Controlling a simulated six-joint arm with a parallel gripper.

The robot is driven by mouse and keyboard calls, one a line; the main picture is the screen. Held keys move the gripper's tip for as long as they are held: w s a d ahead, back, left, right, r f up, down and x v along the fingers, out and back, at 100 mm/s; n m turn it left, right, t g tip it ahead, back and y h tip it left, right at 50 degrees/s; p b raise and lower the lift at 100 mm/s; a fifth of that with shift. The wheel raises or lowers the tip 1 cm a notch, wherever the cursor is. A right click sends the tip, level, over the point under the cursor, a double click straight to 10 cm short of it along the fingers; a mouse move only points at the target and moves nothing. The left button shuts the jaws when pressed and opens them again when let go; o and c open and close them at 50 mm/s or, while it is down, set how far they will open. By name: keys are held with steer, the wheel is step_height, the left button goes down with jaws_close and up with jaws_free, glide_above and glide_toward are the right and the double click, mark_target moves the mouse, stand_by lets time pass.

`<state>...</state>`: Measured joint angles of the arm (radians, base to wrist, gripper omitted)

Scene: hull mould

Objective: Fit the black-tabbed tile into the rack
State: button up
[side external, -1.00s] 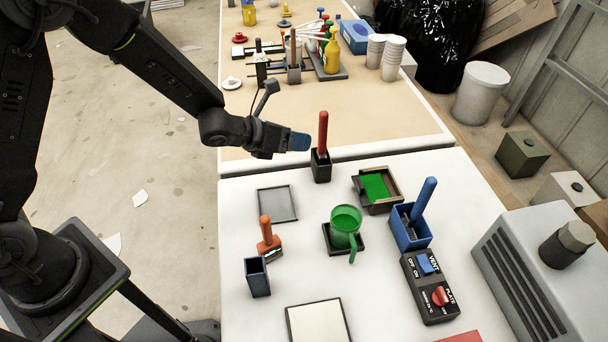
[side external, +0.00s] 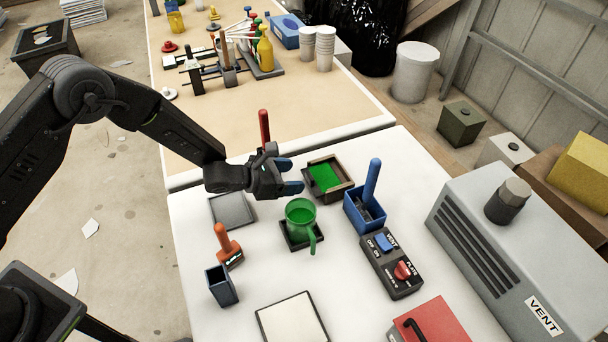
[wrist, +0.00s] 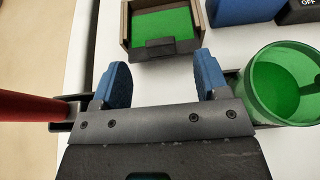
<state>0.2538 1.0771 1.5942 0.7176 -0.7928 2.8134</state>
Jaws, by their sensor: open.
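A brown open-fronted box (side external: 343,190) holds a flat green piece (side external: 325,176). In the wrist view the box (wrist: 126,28) shows a black tab (wrist: 168,47) at its near side, in front of the green surface (wrist: 162,24). I cannot tell whether tab and green surface are one tile, or which thing is the rack. My gripper (side external: 289,175) is open and empty, its blue fingers just left of the box. In the wrist view my gripper (wrist: 162,78) has its fingers apart, with the tab beyond the gap between them.
A green mug (side external: 300,212) stands close to my gripper's near side. A red handle (side external: 264,128) rises behind it. A blue holder (side external: 364,212) with a blue-handled tool, a control box (side external: 391,265), an orange-handled brush (side external: 227,247) and a dark blue cup (side external: 221,286) stand around.

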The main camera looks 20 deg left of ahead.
mark_target(311, 175)
steer(key=shift+x, duration=2.25)
steer(key=shift+c, duration=0.4)
steer(key=c, duration=1)
steer(key=shift+o, duration=0.2)
steer(key=shift+w+d, duration=0.6)
steer(key=o, duration=1)
steer(key=v, duration=1.4)
steer(key=shift+w+r, duration=0.1)
